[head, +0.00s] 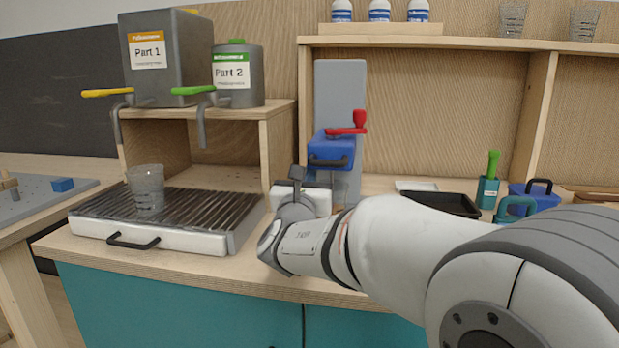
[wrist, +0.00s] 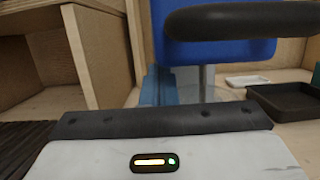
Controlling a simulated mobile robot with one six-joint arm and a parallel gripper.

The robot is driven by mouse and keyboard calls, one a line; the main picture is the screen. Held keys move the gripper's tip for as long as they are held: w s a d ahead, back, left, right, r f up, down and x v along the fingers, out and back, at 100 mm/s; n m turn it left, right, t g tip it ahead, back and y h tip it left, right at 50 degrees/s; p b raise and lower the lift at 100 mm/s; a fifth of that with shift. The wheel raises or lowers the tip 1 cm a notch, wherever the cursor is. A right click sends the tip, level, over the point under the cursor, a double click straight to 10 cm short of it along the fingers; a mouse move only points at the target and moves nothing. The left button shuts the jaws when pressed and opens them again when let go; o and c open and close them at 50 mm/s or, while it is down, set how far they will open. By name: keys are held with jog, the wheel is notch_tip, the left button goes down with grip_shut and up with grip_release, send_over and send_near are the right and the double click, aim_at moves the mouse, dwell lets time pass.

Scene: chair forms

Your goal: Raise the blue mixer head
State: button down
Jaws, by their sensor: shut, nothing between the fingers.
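The blue mixer head (head: 332,146) is mounted on a tall grey column (head: 340,85) and looks roughly level. A red lever (head: 347,130) is at its upper side and a black handle (head: 327,162) is on its front. In the wrist view the blue head (wrist: 220,50) shows behind the large, close handle (wrist: 245,19), with a grey rod under it. My gripper (head: 297,174) is shut and empty, just in front of the head and a little left of and below its handle. Its fingertips are hard to make out, and I cannot tell whether they touch the handle.
A ribbed drip tray (head: 165,207) with a clear glass (head: 147,188) stands at left, below two grey dispensers (head: 160,60). A black tray (head: 440,204), a teal cup with a green-handled tool (head: 488,190) and a blue lidded box (head: 533,197) are at right. A shelf is above.

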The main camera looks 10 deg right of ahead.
notch_tip(320, 180, up, 14)
jog(key=p, duration=0.7)
